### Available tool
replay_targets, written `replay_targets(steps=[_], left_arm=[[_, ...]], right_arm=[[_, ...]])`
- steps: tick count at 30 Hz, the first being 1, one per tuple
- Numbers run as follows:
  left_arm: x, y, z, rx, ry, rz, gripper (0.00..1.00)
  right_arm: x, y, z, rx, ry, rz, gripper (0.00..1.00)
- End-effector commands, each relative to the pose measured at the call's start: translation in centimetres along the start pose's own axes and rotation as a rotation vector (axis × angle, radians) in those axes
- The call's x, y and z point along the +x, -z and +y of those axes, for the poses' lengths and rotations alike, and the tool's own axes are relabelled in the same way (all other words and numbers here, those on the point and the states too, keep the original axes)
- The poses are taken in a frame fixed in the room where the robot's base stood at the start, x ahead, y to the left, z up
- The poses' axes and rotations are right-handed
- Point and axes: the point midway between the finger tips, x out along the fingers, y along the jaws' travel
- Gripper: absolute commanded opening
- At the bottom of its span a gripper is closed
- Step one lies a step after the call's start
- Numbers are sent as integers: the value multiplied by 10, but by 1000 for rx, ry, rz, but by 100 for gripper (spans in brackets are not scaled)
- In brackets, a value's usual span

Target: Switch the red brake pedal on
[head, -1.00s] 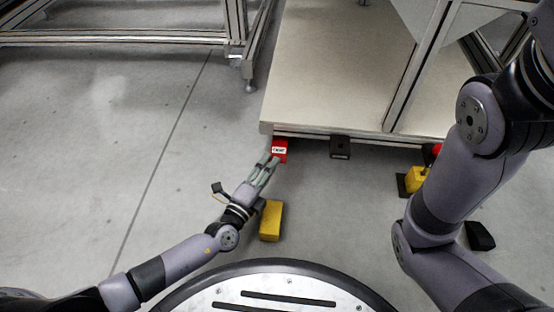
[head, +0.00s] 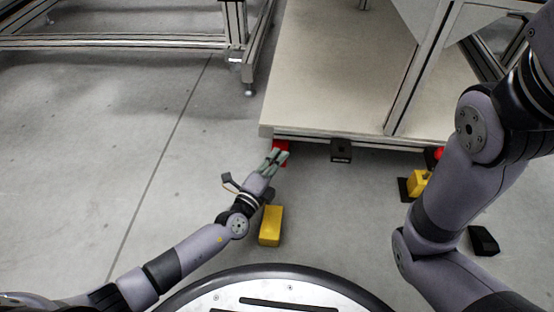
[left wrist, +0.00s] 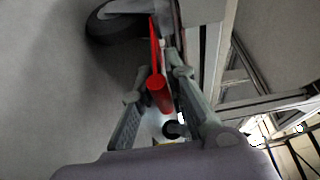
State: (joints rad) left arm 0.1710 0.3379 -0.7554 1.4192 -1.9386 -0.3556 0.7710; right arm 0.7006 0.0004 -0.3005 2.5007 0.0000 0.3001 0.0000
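The red brake pedal (head: 279,145) is a small red box at the front edge of the pale platform, partly hidden by my left fingers. My left gripper (head: 279,156) is right at it, over its near side in the head view. In the left wrist view, the two fingers (left wrist: 160,108) stand apart, and a red part (left wrist: 158,92) with a rounded end shows between and beyond them. I cannot tell whether the fingers touch it. My right arm is on the right side of the head view; its gripper is out of the picture.
A black pedal (head: 341,150) sits right of the red one at the platform (head: 335,80) edge. A yellow block (head: 271,226) is on the floor beside my left wrist. A yellow piece (head: 417,184) and a black piece (head: 483,240) lie near my right arm. Left floor is clear.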

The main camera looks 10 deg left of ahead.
Motion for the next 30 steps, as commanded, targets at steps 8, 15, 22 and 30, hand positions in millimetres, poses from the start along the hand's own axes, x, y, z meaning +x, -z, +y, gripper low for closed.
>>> replay_targets(steps=[8,15,22,30], left_arm=[[0,0,0,0,0,0,0],[0,0,0,1,-1,0,0],[0,0,1,1,-1,0,0],[2,1,6,24,41,-3,0]], right_arm=[[0,0,0,0,0,-1,40],[0,0,0,-1,0,-1,40],[0,0,0,-1,0,-1,40],[0,0,0,-1,0,-1,40]])
